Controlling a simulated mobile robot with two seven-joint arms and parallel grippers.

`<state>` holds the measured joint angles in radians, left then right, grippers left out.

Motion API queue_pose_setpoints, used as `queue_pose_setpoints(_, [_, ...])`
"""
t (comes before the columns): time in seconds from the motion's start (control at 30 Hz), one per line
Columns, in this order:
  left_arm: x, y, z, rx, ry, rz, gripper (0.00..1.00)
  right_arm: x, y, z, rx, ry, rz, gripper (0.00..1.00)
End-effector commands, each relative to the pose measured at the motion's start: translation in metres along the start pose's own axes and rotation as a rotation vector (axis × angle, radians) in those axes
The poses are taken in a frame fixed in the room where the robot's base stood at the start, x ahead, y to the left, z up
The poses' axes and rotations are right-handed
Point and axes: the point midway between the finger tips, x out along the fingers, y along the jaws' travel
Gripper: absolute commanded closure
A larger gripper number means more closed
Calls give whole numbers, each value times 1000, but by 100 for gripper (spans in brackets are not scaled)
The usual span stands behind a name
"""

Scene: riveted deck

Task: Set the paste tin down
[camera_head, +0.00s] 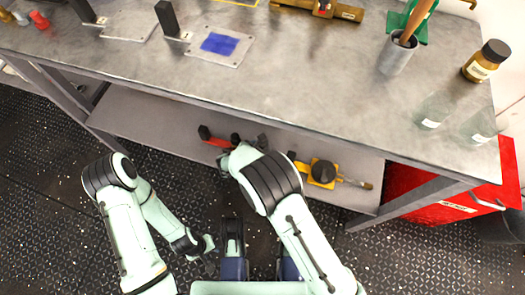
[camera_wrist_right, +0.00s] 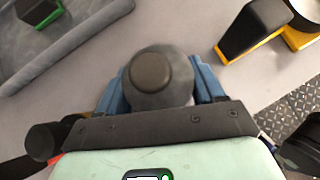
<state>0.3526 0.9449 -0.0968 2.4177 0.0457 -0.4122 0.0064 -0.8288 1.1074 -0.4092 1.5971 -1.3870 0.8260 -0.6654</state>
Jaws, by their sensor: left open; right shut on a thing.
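In the right wrist view, my right gripper (camera_wrist_right: 163,88) has its blue fingers shut on a round grey tin with a darker round top (camera_wrist_right: 155,70), which I take for the paste tin. The tin is over the grey lower shelf; I cannot tell whether it touches it. In the head view my right arm reaches to the lower shelf (camera_head: 150,119) under the bench, and the arm hides the tin and most of that gripper. My left gripper (camera_head: 209,254) is open and empty, low over the floor in front of the bench.
On the lower shelf lie a red-and-black tool (camera_head: 216,138) and a yellow tool with a black round part (camera_head: 322,172). The bench top (camera_head: 290,75) overhangs the shelf. On it stand a metal cup (camera_head: 397,58), a brown jar (camera_head: 484,62) and clear glasses. A red cabinet (camera_head: 455,205) is at right.

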Motion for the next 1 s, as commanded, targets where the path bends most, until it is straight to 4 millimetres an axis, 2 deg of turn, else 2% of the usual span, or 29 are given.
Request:
queue_pose_setpoints(0.1, [5, -6, 6, -9, -25, -11, 57, 10, 0, -9, 1, -1, 0, 98])
queue_pose_setpoints(0.4, [4, -5, 6, -8, -24, -11, 57, 10, 0, -10, 1, 0, 0, 98])
queue_pose_setpoints(0.43, [4, -5, 6, -8, -24, -10, 57, 11, 0, -11, 1, 1, 0, 29])
queue_pose_setpoints(0.5, [4, -5, 6, -8, -24, -10, 57, 11, 0, -10, 1, 1, 0, 7])
queue_pose_setpoints(0.83, [4, -5, 6, -7, -23, -10, 57, 9, 0, -9, 1, 1, 0, 7])
queue_pose_setpoints(1.0, [-2, 1, -1, 2, 5, 3, 57, -12, 1, -8, 1, 1, 3, 7])
